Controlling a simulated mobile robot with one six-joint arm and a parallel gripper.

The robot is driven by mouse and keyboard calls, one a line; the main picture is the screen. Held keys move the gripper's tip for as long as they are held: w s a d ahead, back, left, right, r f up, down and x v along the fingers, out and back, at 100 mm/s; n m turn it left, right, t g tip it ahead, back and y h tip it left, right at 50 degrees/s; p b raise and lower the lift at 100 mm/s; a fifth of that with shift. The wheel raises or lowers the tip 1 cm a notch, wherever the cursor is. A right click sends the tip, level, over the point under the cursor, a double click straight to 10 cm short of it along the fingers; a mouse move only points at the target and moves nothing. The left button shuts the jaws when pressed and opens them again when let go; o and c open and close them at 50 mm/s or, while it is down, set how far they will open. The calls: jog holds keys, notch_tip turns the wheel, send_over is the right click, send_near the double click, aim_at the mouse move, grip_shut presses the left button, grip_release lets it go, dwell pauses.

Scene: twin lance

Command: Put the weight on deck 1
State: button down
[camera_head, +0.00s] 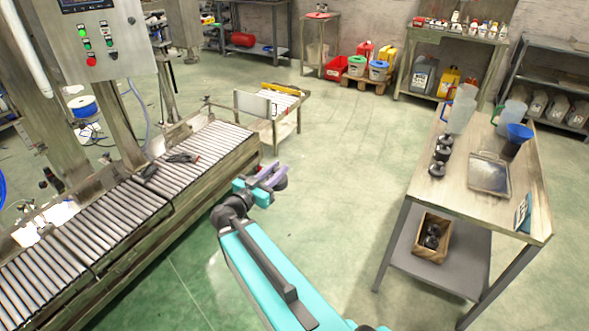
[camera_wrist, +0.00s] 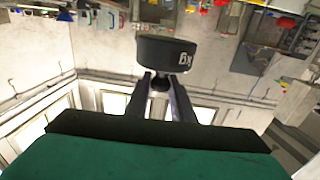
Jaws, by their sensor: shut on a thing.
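My gripper (camera_head: 271,179) is in the middle of the head view, in the air just right of the roller conveyor's near edge. In the wrist view its two dark fingers (camera_wrist: 160,84) are shut on the neck of a black round weight (camera_wrist: 166,54). White lettering ending in "g" shows on the weight's side, upside down. In the head view the weight (camera_head: 281,183) is small and partly hidden by the fingers. The roller conveyor (camera_head: 120,215) runs along the left under the filling machine. No label tells which part is deck 1.
A small bench (camera_head: 280,112) stands beyond my gripper. The green floor between is clear.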

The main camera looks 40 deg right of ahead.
jog(key=w+a+r+n+t+y, duration=0.1)
jog(key=w+a+n+t, duration=0.1)
jog(key=a, duration=1.2)
jog(key=w+a+r+n+t+y, duration=0.1)
jog(key=w+a+n+t+y, duration=0.1)
jog(key=a, duration=1.3)
jog(key=shift+w+a+t, duration=0.2)
jog(key=shift+w+t, duration=0.25)
jog(key=shift+t, duration=0.35)
jog(key=shift+d, duration=0.1)
